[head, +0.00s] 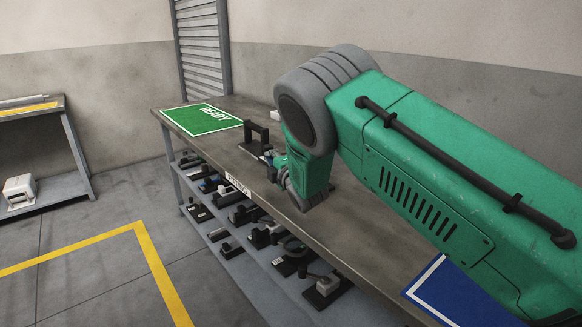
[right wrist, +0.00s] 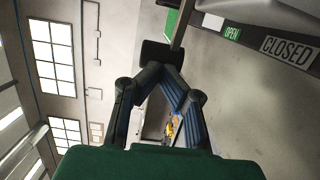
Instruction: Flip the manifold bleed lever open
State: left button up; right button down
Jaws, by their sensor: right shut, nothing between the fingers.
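My right gripper (head: 268,156) is at the bench in the head view, partly hidden behind my wrist. In the right wrist view my right gripper (right wrist: 162,62) has its two fingers bent inward and meeting at the tips, with nothing held. A black upright frame (head: 257,135) stands on the bench just beyond the gripper. In the right wrist view a green OPEN label (right wrist: 232,33) and a white CLOSED label (right wrist: 287,50) lie to the right of the fingertips. A grey bar (right wrist: 183,22) runs just beyond the tips; I cannot tell whether it is the lever. My left gripper is out of view.
The bench (head: 225,152) bears a green mat (head: 202,118) at its far end and a blue mat (head: 455,295) at the near end. Several dark fittings fill the shelf (head: 265,285) below. A side table (head: 32,110) stands at left. Yellow lines mark the open floor.

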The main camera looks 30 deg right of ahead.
jog(key=shift+w+a+b, duration=0.25)
jog(key=shift+w+b, duration=0.05)
jog(key=shift+w, duration=0.15)
jog(key=shift+w+a+b, duration=0.2)
jog(key=shift+w+b, duration=0.05)
jog(key=shift+w, duration=0.2)
jog(key=shift+w+d+b, duration=0.15)
jog(key=shift+w+b, duration=0.25)
jog(key=shift+w, duration=0.2)
